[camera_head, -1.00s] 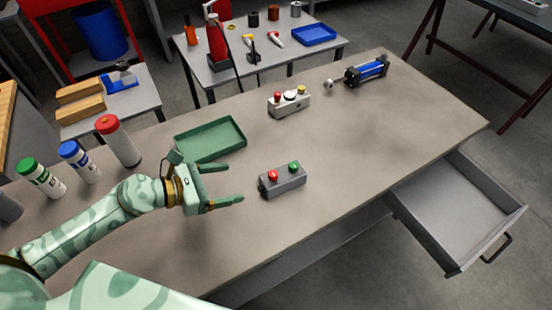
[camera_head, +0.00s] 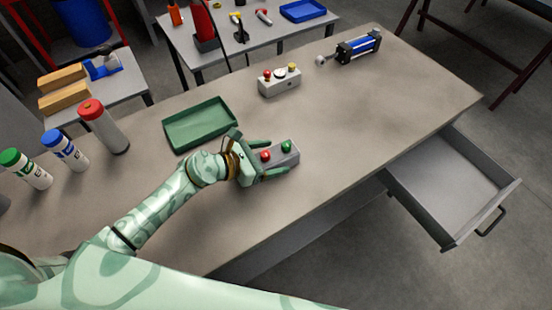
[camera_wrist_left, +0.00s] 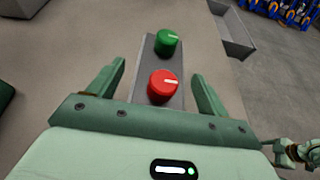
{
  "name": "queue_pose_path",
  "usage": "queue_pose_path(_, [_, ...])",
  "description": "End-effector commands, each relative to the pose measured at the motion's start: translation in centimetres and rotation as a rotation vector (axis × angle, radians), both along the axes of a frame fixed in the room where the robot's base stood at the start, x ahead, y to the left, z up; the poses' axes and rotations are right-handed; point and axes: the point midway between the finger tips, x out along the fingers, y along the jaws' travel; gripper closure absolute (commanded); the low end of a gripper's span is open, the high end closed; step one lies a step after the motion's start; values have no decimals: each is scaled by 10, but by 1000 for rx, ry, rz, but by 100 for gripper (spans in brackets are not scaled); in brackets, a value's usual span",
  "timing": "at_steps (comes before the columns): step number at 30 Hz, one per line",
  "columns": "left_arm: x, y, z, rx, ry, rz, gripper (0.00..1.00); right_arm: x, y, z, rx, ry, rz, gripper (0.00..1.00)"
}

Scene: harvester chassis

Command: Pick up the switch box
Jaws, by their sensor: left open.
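The switch box is a small grey box (camera_head: 291,157) with a red and a green knob on top, on the workbench. In the left wrist view the box (camera_wrist_left: 147,72) lies between the two fingers, with the red knob nearer the palm. My left gripper (camera_head: 277,157) is open, with one finger along each side of the box; a gap shows between box and fingers in the left wrist view (camera_wrist_left: 160,90). The near end of the box is partly hidden by the gripper in the head view. My right gripper is not clearly visible in the head view.
A green tray (camera_head: 168,133) lies left of the box. A lighter box with red, white and yellow-topped controls (camera_head: 279,84) and a blue cylinder part (camera_head: 358,47) are farther back. Several capped bottles stand at the left. An open drawer (camera_head: 440,226) juts out at the right.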

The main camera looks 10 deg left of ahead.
Motion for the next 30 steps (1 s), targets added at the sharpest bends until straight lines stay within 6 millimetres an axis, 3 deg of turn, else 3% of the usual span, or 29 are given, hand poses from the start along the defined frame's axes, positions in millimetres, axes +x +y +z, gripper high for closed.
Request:
queue_pose_path(10, [8,-8,-4,1,-2,0,22,-1,4,-2,5,2,-1,22])
queue_pose_path(15, [8,-8,-4,1,-1,1,69,-1,3,-2,5,2,0,22])
queue_pose_path(17, [8,-8,-4,1,-1,1,82,-1,3,-2,4,3,0,22])
queue_pose_path(25, [8,-8,-1,1,-4,1,82,-1,0,-1,0,2,2,22])
queue_pose_path(30, [9,-8,15,0,-7,0,82,1,-1,8,-1,-3,3,22])
